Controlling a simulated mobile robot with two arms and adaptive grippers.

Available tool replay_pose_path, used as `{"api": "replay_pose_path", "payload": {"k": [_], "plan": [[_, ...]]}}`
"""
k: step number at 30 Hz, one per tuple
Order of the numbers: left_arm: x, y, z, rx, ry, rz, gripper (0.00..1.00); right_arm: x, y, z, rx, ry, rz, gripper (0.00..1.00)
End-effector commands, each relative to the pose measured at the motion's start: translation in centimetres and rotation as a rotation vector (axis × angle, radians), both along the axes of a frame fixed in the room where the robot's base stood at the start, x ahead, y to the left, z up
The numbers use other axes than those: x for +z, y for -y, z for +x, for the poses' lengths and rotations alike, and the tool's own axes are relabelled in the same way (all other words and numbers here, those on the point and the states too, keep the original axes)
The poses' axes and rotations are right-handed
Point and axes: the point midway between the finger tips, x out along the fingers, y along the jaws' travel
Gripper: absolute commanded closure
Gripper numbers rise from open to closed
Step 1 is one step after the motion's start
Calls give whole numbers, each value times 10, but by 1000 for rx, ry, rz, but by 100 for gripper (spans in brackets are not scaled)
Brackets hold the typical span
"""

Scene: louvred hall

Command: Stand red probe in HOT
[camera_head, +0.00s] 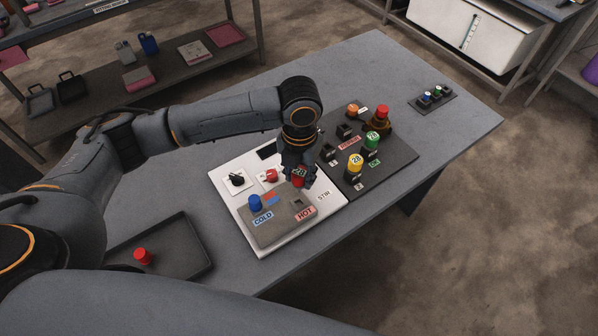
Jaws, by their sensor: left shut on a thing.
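My left gripper (299,170) points down over the white panel (226,203) and is shut on the red probe (300,176), whose red top with a dark numbered face shows between the fingers. Its lower end is hidden. The grey block (276,227) on the panel has a HOT label (306,213) and a COLD label (263,219). The held probe is above and behind the HOT label in the picture; its exact height is unclear. A blue probe (255,203) stands upright at COLD. My right gripper is not in view.
The panel also carries a black knob (236,180) and a red knob (270,175). A dark board (395,158) with coloured, numbered pieces lies right of it. A dark tray (205,252) at lower left holds a red piece (143,256).

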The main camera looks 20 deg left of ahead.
Motion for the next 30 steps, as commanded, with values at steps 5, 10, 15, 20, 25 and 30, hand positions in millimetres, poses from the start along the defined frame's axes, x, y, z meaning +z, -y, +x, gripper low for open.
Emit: {"api": "replay_pose_path", "payload": {"k": [5, 10, 15, 20, 25, 30], "plan": [[-29, 0, 0, 1, 0, 0, 100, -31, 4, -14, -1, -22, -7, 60], [-38, 0, 0, 2, -1, 1, 100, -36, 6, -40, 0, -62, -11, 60], [-46, 0, 0, 2, -1, 0, 100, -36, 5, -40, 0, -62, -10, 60], [-51, 0, 0, 2, -1, 0, 100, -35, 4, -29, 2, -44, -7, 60], [-53, 0, 1, 2, 0, 0, 100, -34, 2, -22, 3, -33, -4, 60], [-53, 1, 1, 2, 0, 0, 100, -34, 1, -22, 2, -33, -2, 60]]}}
